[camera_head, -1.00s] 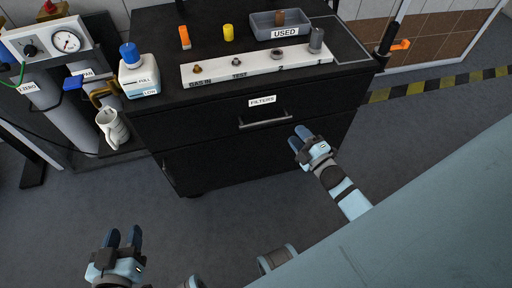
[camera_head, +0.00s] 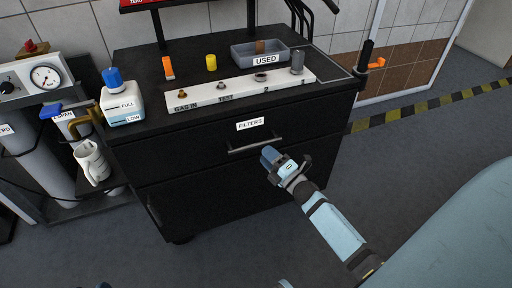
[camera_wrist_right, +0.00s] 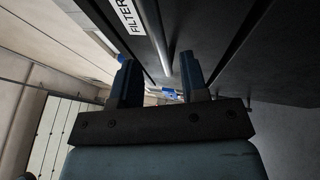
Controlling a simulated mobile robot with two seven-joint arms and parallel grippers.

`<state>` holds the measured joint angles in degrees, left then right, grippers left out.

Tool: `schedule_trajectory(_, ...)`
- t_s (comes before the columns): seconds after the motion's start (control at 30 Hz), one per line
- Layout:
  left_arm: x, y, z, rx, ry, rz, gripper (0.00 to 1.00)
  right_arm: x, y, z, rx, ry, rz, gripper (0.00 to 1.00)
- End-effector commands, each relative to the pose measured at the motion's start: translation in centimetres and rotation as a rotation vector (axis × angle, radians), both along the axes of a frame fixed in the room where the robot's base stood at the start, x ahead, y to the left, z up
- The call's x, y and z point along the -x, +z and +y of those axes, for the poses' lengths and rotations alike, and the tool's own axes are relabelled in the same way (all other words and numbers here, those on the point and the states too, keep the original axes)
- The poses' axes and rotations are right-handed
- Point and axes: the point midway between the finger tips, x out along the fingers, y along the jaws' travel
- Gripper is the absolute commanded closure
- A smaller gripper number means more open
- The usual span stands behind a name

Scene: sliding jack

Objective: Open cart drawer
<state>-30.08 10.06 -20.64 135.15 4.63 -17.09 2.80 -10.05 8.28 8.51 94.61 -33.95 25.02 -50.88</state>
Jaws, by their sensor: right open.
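The black cart (camera_head: 225,195) stands ahead with its upper drawer (camera_head: 185,155) shut; the drawer front bears a FILTERS label (camera_head: 250,124). A grey bar handle (camera_head: 250,146) runs across that drawer front, and the handle (camera_wrist_right: 160,35) also shows in the right wrist view. My right gripper (camera_head: 270,155) is open, close to the right half of the handle. In the right wrist view the bar appears between the two fingers (camera_wrist_right: 160,80); I cannot tell whether it touches either. Only the tips of my left gripper (camera_head: 103,286) show at the bottom edge.
On the cart top are a white fitting strip (camera_head: 240,90), a USED tray (camera_head: 260,54), an orange piece (camera_head: 168,68), a yellow piece (camera_head: 211,62) and a blue-capped bottle (camera_head: 123,103). Gas cylinders (camera_head: 35,150) and a white mug (camera_head: 92,163) are at left. Floor before the cart is clear.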

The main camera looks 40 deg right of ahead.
Motion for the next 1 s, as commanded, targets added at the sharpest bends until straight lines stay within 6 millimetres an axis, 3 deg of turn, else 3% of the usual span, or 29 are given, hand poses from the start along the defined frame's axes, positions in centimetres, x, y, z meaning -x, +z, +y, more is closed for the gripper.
schedule_trajectory(0.1, 0.0, 0.4, -0.2, 0.016, -0.006, -0.024, 0.57, -2.3, 0.5, 0.4, 0.0, 0.001, -0.001, 0.59)
schedule_trajectory(0.3, 0.0, 1.1, -0.4, 0.036, -0.01, -0.054, 0.57, -4.6, 1.0, 0.8, -0.001, 0.0, 0.001, 0.59)
schedule_trajectory(0.7, 0.0, 1.6, -0.5, 0.042, -0.013, -0.066, 0.57, -5.3, 1.3, 0.9, -0.002, 0.0, 0.001, 0.59)
schedule_trajectory(0.87, 0.0, 1.5, -0.5, 0.04, -0.014, -0.067, 0.57, -5.2, 1.3, 0.9, -0.001, 0.0, 0.001, 0.96)
schedule_trajectory(1.0, -0.1, 1.5, -0.5, 0.037, -0.016, -0.066, 0.57, -5.2, 1.3, 0.9, -0.002, 0.0, 0.001, 1.0)
